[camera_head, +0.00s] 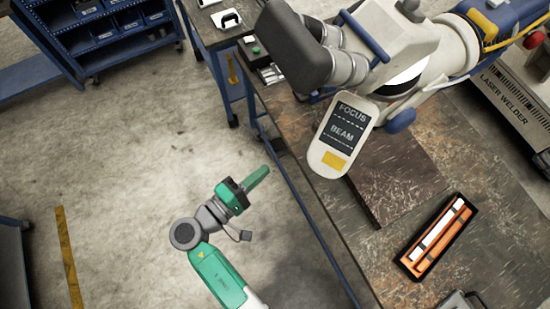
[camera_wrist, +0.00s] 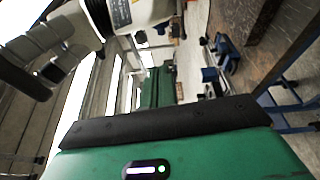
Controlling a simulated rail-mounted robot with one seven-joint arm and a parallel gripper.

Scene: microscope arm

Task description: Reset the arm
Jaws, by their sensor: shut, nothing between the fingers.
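My gripper (camera_head: 258,178) is at the end of my green and grey arm in the head view, over the bare floor left of the workbench. Its green fingers are together and empty, pointing up and right. In the wrist view the green fingers (camera_wrist: 158,88) stand beyond the dark edge of the gripper body, with nothing between them. The microscope arm (camera_head: 395,50), white with grey eyepieces and blue handles, hangs over the workbench, up and right of my gripper and apart from it. Part of the microscope (camera_wrist: 75,35) also shows at the upper left of the wrist view.
The workbench (camera_head: 490,225) fills the right side. On it lies an orange case (camera_head: 437,237) with a white tool. A laser welder (camera_head: 510,105) stands at the upper right. A blue shelf rack (camera_head: 100,30) is at the upper left. The floor (camera_head: 120,150) around my arm is clear.

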